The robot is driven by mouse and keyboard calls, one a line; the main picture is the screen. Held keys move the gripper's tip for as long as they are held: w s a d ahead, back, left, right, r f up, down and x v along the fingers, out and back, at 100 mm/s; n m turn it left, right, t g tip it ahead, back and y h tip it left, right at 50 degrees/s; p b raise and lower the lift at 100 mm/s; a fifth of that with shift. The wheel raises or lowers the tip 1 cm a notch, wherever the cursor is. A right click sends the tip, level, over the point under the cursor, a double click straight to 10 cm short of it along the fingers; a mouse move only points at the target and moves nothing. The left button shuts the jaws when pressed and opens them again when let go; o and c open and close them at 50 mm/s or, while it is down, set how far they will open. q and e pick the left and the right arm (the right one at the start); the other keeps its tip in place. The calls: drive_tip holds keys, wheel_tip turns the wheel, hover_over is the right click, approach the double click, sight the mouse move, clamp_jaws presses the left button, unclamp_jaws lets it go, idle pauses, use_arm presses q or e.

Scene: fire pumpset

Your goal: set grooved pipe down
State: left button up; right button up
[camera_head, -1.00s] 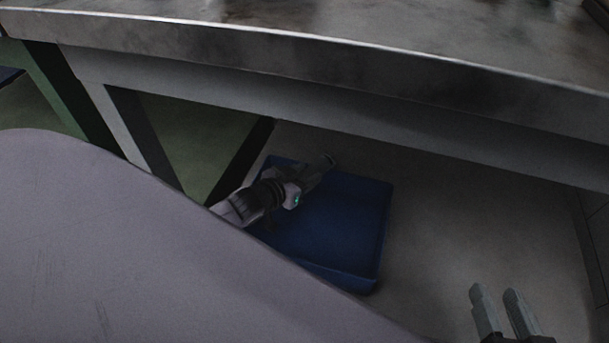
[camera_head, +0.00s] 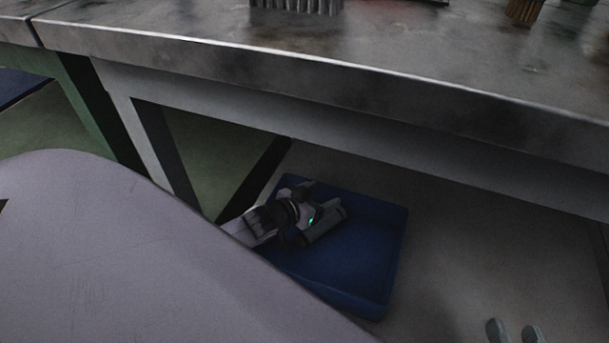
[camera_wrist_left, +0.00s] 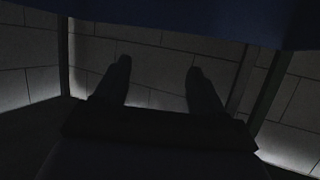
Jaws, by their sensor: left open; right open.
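I cannot make out a grooved pipe in either view. My left gripper (camera_head: 325,218) is over a blue tray (camera_head: 385,260) below the bench edge in the head view. In the left wrist view its two fingers (camera_wrist_left: 158,75) are spread apart with nothing between them, and a dark blue surface (camera_wrist_left: 210,18) crosses the top. My right gripper (camera_head: 515,330) shows only its two fingertips at the bottom right of the head view. They are apart, with nothing visible between them.
A grey metal bench top (camera_head: 330,42) crosses the upper head view, its front edge above my left gripper. A grey ribbed object (camera_head: 295,5) and a brown object (camera_head: 525,10) stand on it, cut off by the frame. Bare floor (camera_head: 470,255) lies right of the tray.

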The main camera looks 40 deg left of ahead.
use_arm(q)
drive_tip(key=p+v, duration=0.5)
drive_tip(key=v, duration=0.6)
drive_tip(key=s+d+r+g+h, duration=0.1)
drive_tip(key=s+d+r+h, duration=0.1)
drive_tip(key=d+r, duration=0.4)
drive_tip(key=s+d+r+h, duration=0.3)
drive_tip(key=d+r, duration=0.4)
drive_tip(key=d, duration=0.8)
drive_tip(key=shift+s+m+g, duration=0.4)
drive_tip(key=shift+s, duration=0.1)
use_arm(e)
drive_tip(key=shift+w+a+m+g+y, duration=0.2)
drive_tip(key=shift+a+m+g, duration=0.2)
drive_tip(key=shift+a, duration=0.2)
drive_tip(key=shift+w+a+m+g+y, duration=0.2)
drive_tip(key=shift+a+m+g, duration=0.1)
drive_tip(key=shift+a+g, duration=0.25)
use_arm(q)
drive_tip(key=shift+a+r, duration=0.1)
